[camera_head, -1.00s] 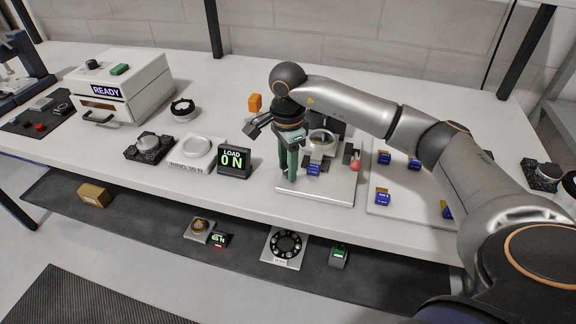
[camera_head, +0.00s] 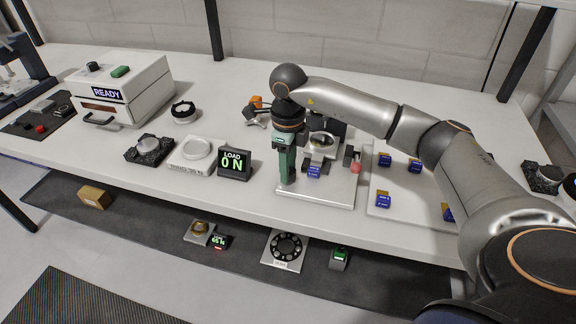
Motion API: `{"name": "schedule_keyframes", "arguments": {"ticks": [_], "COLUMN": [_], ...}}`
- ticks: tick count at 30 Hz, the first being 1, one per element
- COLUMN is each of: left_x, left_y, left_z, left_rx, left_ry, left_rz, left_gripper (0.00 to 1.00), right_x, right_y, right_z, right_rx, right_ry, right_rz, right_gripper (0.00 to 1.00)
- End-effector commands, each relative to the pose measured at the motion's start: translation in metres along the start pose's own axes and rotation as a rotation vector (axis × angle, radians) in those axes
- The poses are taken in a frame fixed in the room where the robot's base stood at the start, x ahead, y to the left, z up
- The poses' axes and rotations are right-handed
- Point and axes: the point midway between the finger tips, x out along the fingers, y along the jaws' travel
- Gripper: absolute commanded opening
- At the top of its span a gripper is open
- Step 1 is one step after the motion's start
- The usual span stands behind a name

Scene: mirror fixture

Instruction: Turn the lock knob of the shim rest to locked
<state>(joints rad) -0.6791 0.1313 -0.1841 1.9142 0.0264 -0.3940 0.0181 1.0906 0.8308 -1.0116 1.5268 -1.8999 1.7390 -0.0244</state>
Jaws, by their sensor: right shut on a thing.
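My right gripper (camera_head: 287,182) points straight down at the left front of the light fixture plate (camera_head: 325,197). Its green fingers line up one behind the other, shut on the lock knob, which they hide. I cannot read the knob's mark. Just right of the fingers, a blue shim block (camera_head: 313,172) sits at the front of the fixture, below a round mirror mount (camera_head: 322,142). My left gripper is not in view.
A red ball handle (camera_head: 356,167) stands at the plate's right. A tray (camera_head: 408,207) with several blue blocks lies further right. The load display (camera_head: 234,161) reading 0 N stands left of the gripper. Free table lies behind the display.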

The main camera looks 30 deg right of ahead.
Motion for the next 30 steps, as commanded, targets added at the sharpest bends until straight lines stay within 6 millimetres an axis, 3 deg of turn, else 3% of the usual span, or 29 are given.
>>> {"name": "schedule_keyframes", "arguments": {"ticks": [9, 25, 26, 30], "left_x": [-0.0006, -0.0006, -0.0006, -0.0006], "left_y": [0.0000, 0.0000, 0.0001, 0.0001], "left_z": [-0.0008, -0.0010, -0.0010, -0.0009], "left_rx": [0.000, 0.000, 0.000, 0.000], "left_ry": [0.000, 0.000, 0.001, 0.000], "left_rz": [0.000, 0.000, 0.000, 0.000], "left_gripper": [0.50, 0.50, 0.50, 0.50], "right_x": [-0.0013, -0.0012, -0.0012, -0.0009], "right_y": [-0.0012, -0.0014, -0.0014, -0.0013], "right_z": [0.0001, 0.0002, 0.0002, 0.0001], "right_rx": [0.116, 0.139, 0.139, 0.137], "right_ry": [-0.001, -0.002, -0.002, -0.002], "right_rz": [-0.002, -0.002, -0.002, -0.002], "right_gripper": [0.00, 0.00, 0.43, 0.59]}}
